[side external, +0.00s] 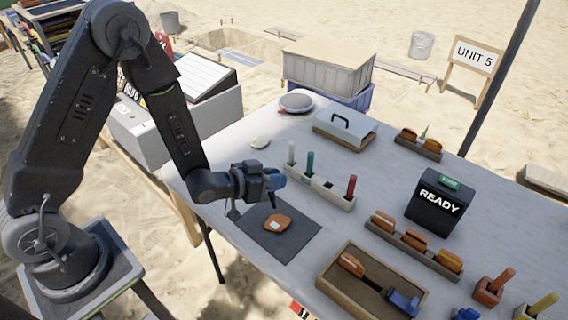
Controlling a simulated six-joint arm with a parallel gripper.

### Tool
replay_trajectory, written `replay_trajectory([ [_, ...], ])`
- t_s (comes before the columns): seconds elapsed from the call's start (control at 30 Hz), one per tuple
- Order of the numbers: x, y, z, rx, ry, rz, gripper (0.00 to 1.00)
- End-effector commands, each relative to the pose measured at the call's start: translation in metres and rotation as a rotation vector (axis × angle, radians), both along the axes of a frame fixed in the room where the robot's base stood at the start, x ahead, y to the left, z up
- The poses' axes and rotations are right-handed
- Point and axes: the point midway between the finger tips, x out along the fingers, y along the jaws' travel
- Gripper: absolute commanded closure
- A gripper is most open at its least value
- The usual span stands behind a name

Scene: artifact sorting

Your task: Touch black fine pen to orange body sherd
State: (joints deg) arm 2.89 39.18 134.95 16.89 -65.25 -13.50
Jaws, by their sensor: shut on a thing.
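The orange body sherd (284,219) lies flat on a dark grey mat (296,246) near the table's left part, with a small white label on it. My gripper (274,189) is just above the mat's far edge, behind the sherd. It is shut on a thin dark thing, which I take to be the black fine pen (272,203). The pen points down and is mostly hidden by the gripper. Its tip looks apart from the sherd, but the exact gap is hard to tell.
A pen rack (325,190) with white, teal and red pens stands right of my gripper. Racks of sherds (413,244), a READY box (436,206) and a wooden tray (345,297) stand further right and in front. A clipboard-like box (345,128) lies behind.

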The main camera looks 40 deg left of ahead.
Motion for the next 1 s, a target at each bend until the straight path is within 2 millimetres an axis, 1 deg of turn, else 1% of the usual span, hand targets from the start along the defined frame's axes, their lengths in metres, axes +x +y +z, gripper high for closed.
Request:
replay_trajectory([
  [0.17, -0.001, 0.0, -0.01, -0.001, 0.003, 0.001, 1.0],
  [0.4, -0.002, 0.0, -0.032, 0.001, 0.004, 0.0, 1.0],
  [0.6, -0.001, 0.0, -0.048, -0.001, 0.003, 0.001, 1.0],
  [0.8, -0.001, 0.0, -0.056, 0.0, 0.002, 0.001, 1.0],
  [1.0, -0.001, 0.0, -0.058, 0.0, 0.001, 0.001, 1.0],
])
